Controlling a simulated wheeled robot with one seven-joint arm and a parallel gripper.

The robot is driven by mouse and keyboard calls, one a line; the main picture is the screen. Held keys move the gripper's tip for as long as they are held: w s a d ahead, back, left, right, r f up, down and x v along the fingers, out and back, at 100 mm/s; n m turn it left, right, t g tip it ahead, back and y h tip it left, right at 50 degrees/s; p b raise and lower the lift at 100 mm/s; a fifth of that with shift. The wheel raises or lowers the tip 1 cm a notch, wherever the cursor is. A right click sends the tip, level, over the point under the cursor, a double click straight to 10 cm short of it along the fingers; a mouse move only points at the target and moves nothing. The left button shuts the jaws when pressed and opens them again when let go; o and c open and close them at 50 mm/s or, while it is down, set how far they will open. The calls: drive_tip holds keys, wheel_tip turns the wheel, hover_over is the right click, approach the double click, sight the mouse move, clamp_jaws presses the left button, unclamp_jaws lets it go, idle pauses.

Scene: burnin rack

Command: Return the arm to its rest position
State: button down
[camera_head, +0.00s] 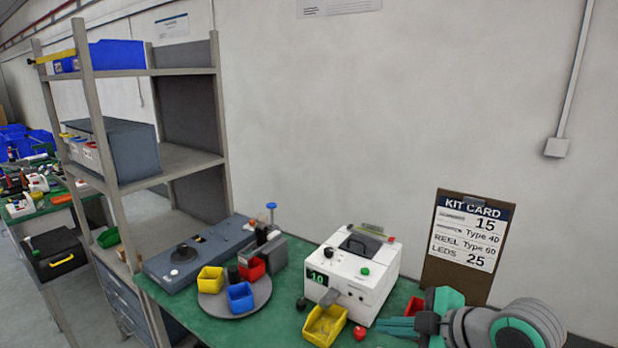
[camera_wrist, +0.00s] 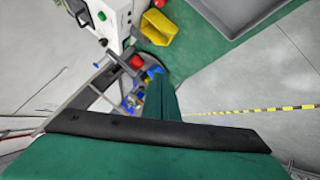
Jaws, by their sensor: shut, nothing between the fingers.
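My arm (camera_head: 525,325) reaches in from the lower right of the head view. My gripper (camera_head: 385,325) has teal fingers that point left, in front of the kit card board and just right of a red knob. The fingers are shut with nothing between them. In the wrist view my gripper (camera_wrist: 160,98) shows as a green finger, with a dark bar and a green body across the bottom. The lower part of my arm is cut off by the picture edge.
A white machine (camera_head: 352,270) with a yellow bin (camera_head: 325,323) stands left of my gripper. A turntable (camera_head: 212,306) holds small coloured bins. The kit card board (camera_head: 464,245) stands behind my arm. A grey shelf rack (camera_head: 165,160) is at the left.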

drive_tip(key=w+a+f+m+t+y, duration=0.1)
drive_tip(key=w+a+f+m+t, duration=0.1)
drive_tip(key=w+a+m+t, duration=0.3)
drive_tip(key=w+a+f+m+t+y, duration=0.1)
drive_tip(key=a+f+m+t, duration=0.1)
drive_tip(key=a, duration=0.4)
drive_tip(key=s+a+f+m+t+h, duration=0.1)
drive_tip(key=s+a+f+m+h, duration=0.25)
drive_tip(key=s+f+m, duration=0.5)
drive_tip(key=s+a+f+m+t+h, duration=0.1)
drive_tip(key=s+a+f+m+h, duration=0.4)
drive_tip(key=f, duration=0.7)
drive_tip(key=s+d+f+n, duration=0.1)
drive_tip(key=s+d+n, duration=0.1)
drive_tip(key=s, duration=1.2)
drive_tip(key=s+d+f+n+g, duration=0.1)
drive_tip(key=s+n, duration=0.1)
drive_tip(key=s, duration=1.2)
drive_tip(key=shift+s+d+f+g, duration=0.25)
drive_tip(key=shift+d+g, duration=0.05)
drive_tip(key=shift+d, duration=0.1)
drive_tip(key=shift+n, duration=0.25)
